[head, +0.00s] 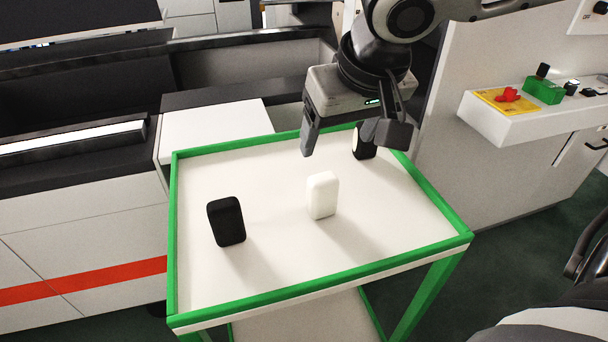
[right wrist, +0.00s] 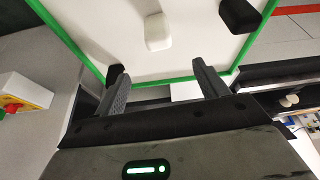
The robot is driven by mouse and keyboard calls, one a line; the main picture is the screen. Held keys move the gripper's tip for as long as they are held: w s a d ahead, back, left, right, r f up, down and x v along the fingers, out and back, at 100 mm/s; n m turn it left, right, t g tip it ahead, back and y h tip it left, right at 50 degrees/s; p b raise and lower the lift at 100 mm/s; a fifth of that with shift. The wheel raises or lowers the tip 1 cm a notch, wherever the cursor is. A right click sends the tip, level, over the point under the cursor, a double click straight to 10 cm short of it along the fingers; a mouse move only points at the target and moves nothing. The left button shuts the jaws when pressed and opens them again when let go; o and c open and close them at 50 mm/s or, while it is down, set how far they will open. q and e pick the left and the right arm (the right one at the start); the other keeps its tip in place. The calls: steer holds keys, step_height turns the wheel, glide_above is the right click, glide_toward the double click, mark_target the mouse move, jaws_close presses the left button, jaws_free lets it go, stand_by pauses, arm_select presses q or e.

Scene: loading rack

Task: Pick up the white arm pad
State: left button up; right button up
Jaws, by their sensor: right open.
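The white arm pad (head: 322,195) stands upright near the middle of a white-topped cart (head: 260,190) with a green rim. It also shows in the right wrist view (right wrist: 157,32), beyond the fingertips. My right gripper (head: 348,143) is open and empty, above the back part of the cart, behind and higher than the white pad and not touching it. Its two fingers show in the right wrist view (right wrist: 160,72). My left gripper is not in view.
A black pad (head: 226,221) stands left of the white one. Another dark object (head: 362,146) stands at the back right of the cart, partly hidden by a right finger. A wall shelf with a red button (head: 507,95) is at the right. The cart's front is clear.

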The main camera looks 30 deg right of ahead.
steer(key=b, duration=0.2)
glide_above(325, 178)
steer(key=s, duration=0.3)
steer(key=f, duration=0.6)
steer(key=shift+w+a, duration=0.25)
steer(key=x, duration=0.2)
steer(key=shift+w+f, duration=0.2)
steer(key=shift+f, duration=0.15)
steer(key=shift+w+f, duration=0.25)
steer(key=shift+f, duration=0.2)
steer(key=x, duration=0.5)
steer(key=shift+f, duration=0.1)
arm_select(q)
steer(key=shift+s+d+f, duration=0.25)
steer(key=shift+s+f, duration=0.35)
arm_select(e)
steer(key=shift+d, duration=0.1)
steer(key=c, duration=1.1)
